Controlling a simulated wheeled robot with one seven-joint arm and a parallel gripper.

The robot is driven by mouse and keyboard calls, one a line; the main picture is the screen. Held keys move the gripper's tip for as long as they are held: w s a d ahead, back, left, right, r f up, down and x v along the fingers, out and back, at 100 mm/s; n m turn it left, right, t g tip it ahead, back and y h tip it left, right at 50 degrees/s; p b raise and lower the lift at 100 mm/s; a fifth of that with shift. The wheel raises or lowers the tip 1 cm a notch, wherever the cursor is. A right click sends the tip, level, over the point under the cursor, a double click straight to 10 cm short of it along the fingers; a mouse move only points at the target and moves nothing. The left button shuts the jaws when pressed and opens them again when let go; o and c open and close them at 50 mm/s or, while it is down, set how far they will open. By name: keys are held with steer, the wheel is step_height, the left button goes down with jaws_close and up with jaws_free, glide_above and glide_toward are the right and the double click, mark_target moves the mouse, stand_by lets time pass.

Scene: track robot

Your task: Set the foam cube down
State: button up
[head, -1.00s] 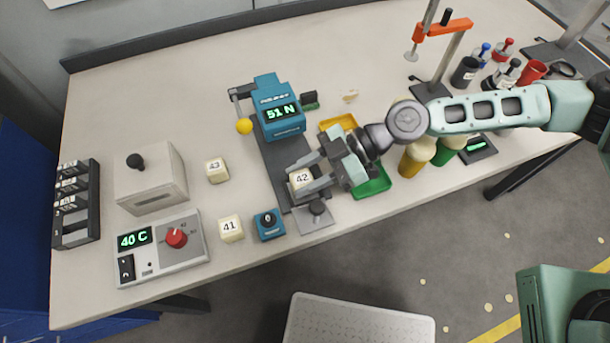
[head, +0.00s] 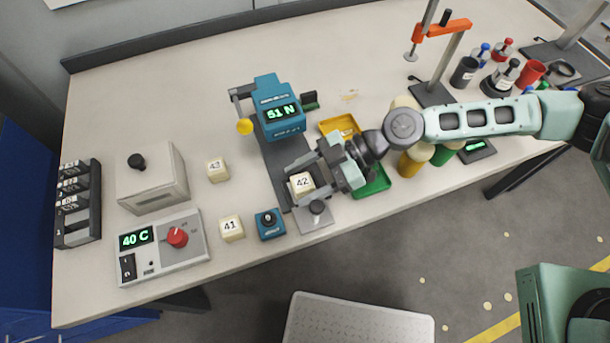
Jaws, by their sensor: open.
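The foam cube marked 42 (head: 302,184) is cream coloured and sits at the front part of the dark base of the blue force tester (head: 280,110), whose display reads 51 N. My gripper (head: 304,180) reaches in from the right with its fingers spread on either side of this cube. The jaws are open, and I cannot tell whether a finger touches the cube. Two more foam cubes stand on the table to the left: cube 43 (head: 218,170) and cube 41 (head: 232,228).
A small blue control box (head: 269,223) stands left of the tester's front plate (head: 316,222). A yellow tray (head: 340,125) and a green tray (head: 374,186) lie close to my gripper. A heater unit (head: 162,250) reading 40 C stands at the left. The table's back left is clear.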

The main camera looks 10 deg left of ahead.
steer(key=b+v, duration=0.1)
steer(key=v, duration=0.1)
steer(key=b+v, duration=0.1)
steer(key=v, duration=0.2)
steer(key=b+v, duration=0.1)
steer(key=v, duration=0.1)
steer(key=shift+w+d+f, duration=0.15)
steer(key=shift+w+d, duration=0.1)
steer(key=shift+d, duration=0.15)
step_height(320, 180, up, 8)
steer(key=shift+s+a+b, duration=0.2)
steer(key=shift+b, duration=0.25)
steer(key=s+d+f+m+h, duration=0.5)
steer(key=s+d+h, duration=0.3)
steer(key=s+h, duration=0.1)
steer(key=d+r+m+t+h, duration=0.2)
steer(key=d+r+m+t, duration=0.4)
steer(key=r+m, duration=0.5)
steer(key=shift+s+d+r+t, duration=0.2)
steer(key=shift+r+t, duration=0.2)
steer(key=shift+r, duration=0.25)
steer(key=shift+o, duration=0.5)
steer(key=shift+s+r+m, duration=0.1)
steer(key=shift+r+m, duration=0.2)
steer(key=shift+m, duration=0.1)
